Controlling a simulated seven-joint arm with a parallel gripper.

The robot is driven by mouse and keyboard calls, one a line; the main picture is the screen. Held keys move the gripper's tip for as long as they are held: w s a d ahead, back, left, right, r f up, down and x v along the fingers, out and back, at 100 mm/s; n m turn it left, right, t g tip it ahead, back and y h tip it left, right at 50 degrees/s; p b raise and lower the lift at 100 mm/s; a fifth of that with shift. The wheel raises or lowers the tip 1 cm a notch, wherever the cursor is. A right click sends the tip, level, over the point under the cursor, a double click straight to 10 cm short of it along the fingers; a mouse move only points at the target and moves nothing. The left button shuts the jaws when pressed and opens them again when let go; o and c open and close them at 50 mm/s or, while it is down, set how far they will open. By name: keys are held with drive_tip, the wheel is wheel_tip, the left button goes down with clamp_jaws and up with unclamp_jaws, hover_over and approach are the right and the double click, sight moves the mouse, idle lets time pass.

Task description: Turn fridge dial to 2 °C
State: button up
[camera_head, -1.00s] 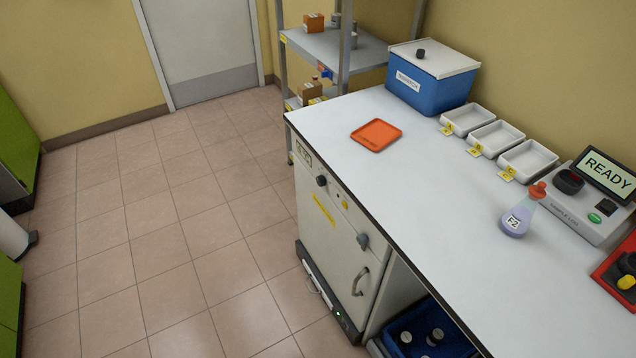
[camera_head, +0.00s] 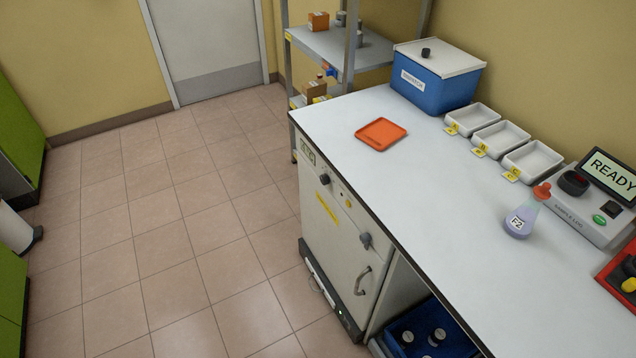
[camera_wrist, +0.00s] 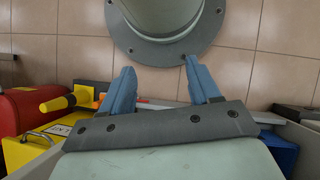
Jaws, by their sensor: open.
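The fridge (camera_head: 338,262) is a cream under-bench cabinet below the white bench. Its round dark dial (camera_head: 325,179) sits at the upper left of its front panel; the dial's setting is too small to read. A small display (camera_head: 307,152) is at the panel's top left, and a handle (camera_head: 362,281) is on the door. My gripper (camera_wrist: 158,80) shows in the wrist view with its two blue fingers apart and nothing between them. It is not in the head view. The dial does not show in the wrist view.
The bench top (camera_head: 440,200) holds an orange tray (camera_head: 381,134), a blue box (camera_head: 432,90), white trays (camera_head: 500,139) and a labelled flask (camera_head: 519,222). A blue crate (camera_head: 405,322) is under the bench. The floor (camera_head: 170,250) before the fridge is clear. A red container (camera_wrist: 30,108) shows in the wrist view.

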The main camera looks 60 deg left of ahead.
drive_tip(key=a+r+n+t+h, duration=0.1)
drive_tip(key=a+r+n+t, duration=0.3)
drive_tip(key=a, duration=1.2)
drive_tip(key=a+f+n+t+h, duration=0.1)
drive_tip(key=a+n, duration=0.5)
drive_tip(key=a, duration=0.9)
drive_tip(key=s+a+r+n+t+y, duration=0.1)
drive_tip(key=s+a+r+n+t, duration=0.2)
drive_tip(key=a, duration=0.7)
drive_tip(key=s+a+r+n+t+y, duration=0.15)
drive_tip(key=s+a+r, duration=0.3)
drive_tip(key=a, duration=0.65)
drive_tip(key=s+a+r+n+t+y, duration=0.1)
drive_tip(key=s+a+r+n+t, duration=0.2)
drive_tip(key=a, duration=0.7)
drive_tip(key=m+t, duration=1.1)
drive_tip(key=t, duration=0.1)
approach(322, 181)
drive_tip(key=shift+m, duration=0.25)
drive_tip(key=w, duration=0.8)
drive_tip(key=shift+w+d+r, duration=0.1)
drive_tip(key=shift+w+r, duration=0.15)
